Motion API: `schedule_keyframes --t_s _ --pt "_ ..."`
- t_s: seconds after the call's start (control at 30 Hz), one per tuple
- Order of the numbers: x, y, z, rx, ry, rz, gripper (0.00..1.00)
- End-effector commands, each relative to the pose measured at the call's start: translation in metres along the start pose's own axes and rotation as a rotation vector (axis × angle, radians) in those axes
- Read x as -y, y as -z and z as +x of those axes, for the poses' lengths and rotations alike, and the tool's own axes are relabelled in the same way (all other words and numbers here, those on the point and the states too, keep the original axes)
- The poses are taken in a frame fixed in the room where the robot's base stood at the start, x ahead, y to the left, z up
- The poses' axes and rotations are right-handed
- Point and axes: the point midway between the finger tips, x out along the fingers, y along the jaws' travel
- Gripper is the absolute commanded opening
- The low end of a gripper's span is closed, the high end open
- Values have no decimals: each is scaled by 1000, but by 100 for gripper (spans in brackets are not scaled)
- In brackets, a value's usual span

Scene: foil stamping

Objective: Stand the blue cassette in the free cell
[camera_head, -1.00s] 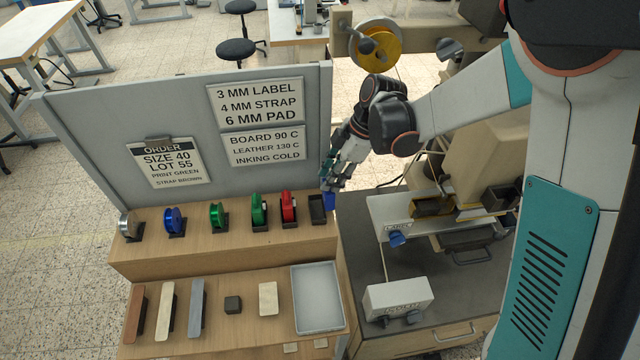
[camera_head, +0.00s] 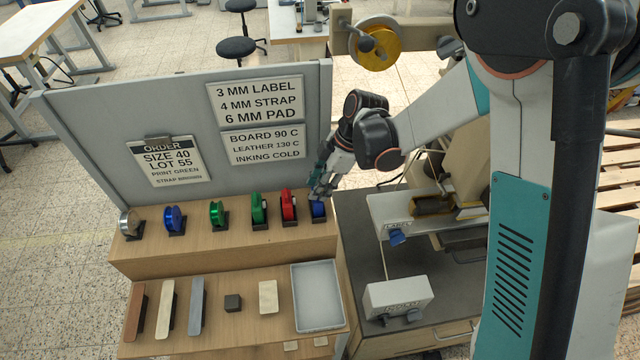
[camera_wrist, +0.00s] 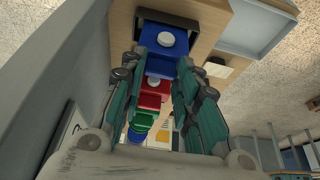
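The blue cassette (camera_head: 318,210) stands in the dark cell at the right end of the row on the wooden shelf. In the wrist view the cassette (camera_wrist: 158,66) shows its blue body and a pale round hub, with the dark rim of the cell (camera_wrist: 168,17) around its far end. My gripper (camera_head: 319,192) is directly above the cell and points down. In the wrist view the fingers of my gripper (camera_wrist: 164,62) flank the cassette closely and appear shut on it. The cassette's base is hidden in the cell.
The red cassette (camera_head: 289,206) stands just left of the cell, with a green cassette (camera_head: 259,209) beyond it. More spools continue leftward. A grey panel (camera_head: 90,140) rises behind the row. A grey tray (camera_head: 317,298) lies on the lower shelf in front.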

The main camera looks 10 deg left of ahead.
Motion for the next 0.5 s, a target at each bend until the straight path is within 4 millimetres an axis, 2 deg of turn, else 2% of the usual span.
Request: schedule_keyframes --t_s 0.03,0.1,0.5 --pt "0 0 1 0 0 0 38" --pt "0 0 0 0 0 0 49" --pt "0 1 -3 0 0 0 49"
